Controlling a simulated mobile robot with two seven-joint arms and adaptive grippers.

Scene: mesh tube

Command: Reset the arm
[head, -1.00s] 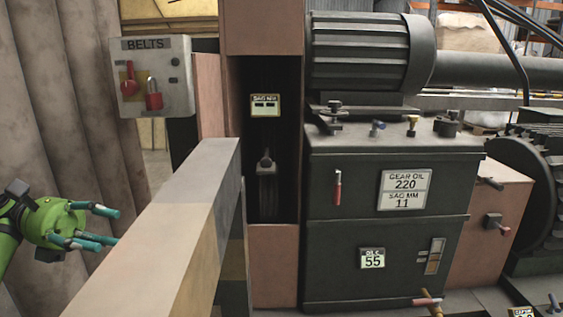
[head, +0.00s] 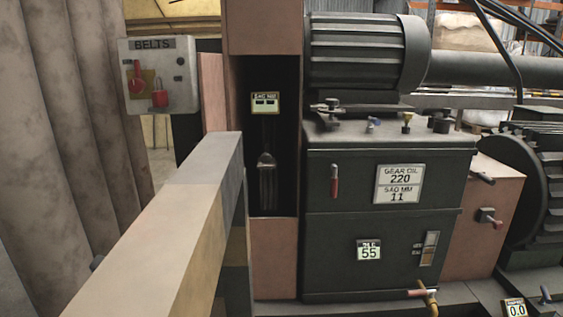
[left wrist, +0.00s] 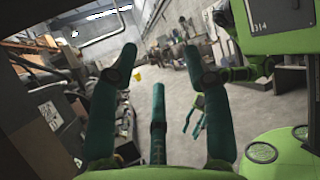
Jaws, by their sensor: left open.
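My left gripper (left wrist: 158,62) fills the front of the left wrist view. Its teal fingers are spread apart with nothing between them, and the open hall lies beyond. It does not show in the head view. A second green hand with teal fingers (left wrist: 195,115), which looks like my right gripper, is small behind a left finger in the left wrist view. I cannot tell how far its fingers are open. In the head view, the grey BELTS box (head: 160,75) carries a red handle on a yellow plate and a red padlock (head: 160,98).
A long beam (head: 165,240) runs from the bottom front toward a dark upright slot (head: 283,150). A dark gear oil cabinet (head: 335,235) with a ribbed motor (head: 355,55) on top stands right of it. A ribbed grey surface (head: 65,120) fills the left side.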

